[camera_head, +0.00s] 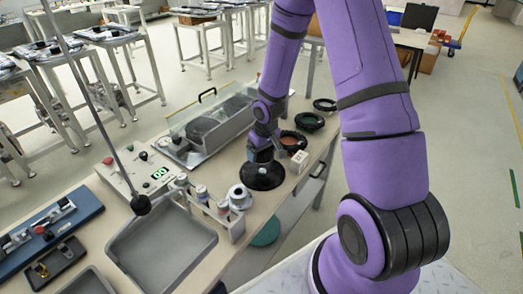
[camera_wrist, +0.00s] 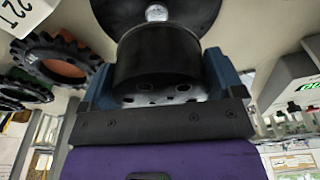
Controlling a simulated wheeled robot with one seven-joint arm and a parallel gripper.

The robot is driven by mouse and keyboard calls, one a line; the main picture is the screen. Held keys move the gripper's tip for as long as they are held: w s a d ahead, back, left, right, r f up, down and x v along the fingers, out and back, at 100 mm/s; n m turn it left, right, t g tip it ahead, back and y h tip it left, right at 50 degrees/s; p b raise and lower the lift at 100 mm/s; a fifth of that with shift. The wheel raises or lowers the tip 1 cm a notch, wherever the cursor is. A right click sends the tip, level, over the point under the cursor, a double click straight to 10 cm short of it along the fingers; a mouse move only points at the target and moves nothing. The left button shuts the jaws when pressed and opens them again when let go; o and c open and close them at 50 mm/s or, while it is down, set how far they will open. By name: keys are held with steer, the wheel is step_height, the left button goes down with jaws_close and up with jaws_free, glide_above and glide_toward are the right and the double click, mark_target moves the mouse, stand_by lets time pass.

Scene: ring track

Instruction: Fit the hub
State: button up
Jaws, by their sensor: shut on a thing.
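My gripper (camera_head: 262,153) points down at the right part of the bench. In the wrist view my gripper (camera_wrist: 161,80) has its blue fingers shut on a black cylindrical piece, which I take to be the hub (camera_wrist: 158,55). A wide round black disc (camera_head: 262,177) lies just under the gripper and shows beyond the hub in the wrist view (camera_wrist: 196,12), with a small shiny knob near its middle. Whether the hub touches the disc or is apart from it, I cannot tell. The hub is mostly hidden in the head view.
Toothed black rings (camera_head: 310,121) lie behind the gripper, one with an orange-brown inside (camera_head: 293,142). A white numbered block (camera_head: 299,161) stands close right of the disc. A clear-covered case (camera_head: 208,128), a control box (camera_head: 140,165), a bottle rack (camera_head: 215,212) and an empty grey tray (camera_head: 163,245) stand left.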

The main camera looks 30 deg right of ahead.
mark_target(262, 170)
steer(key=shift+d+f, duration=0.1)
steer(key=shift+f, duration=2.7)
steer(key=shift+f, duration=1.05)
steer(key=o, duration=1.1)
steer(key=r, duration=0.3)
steer(key=s+r, duration=0.1)
steer(key=r, duration=0.6)
steer(key=shift+s+d+r, duration=0.1)
steer(key=shift+s+r, duration=0.2)
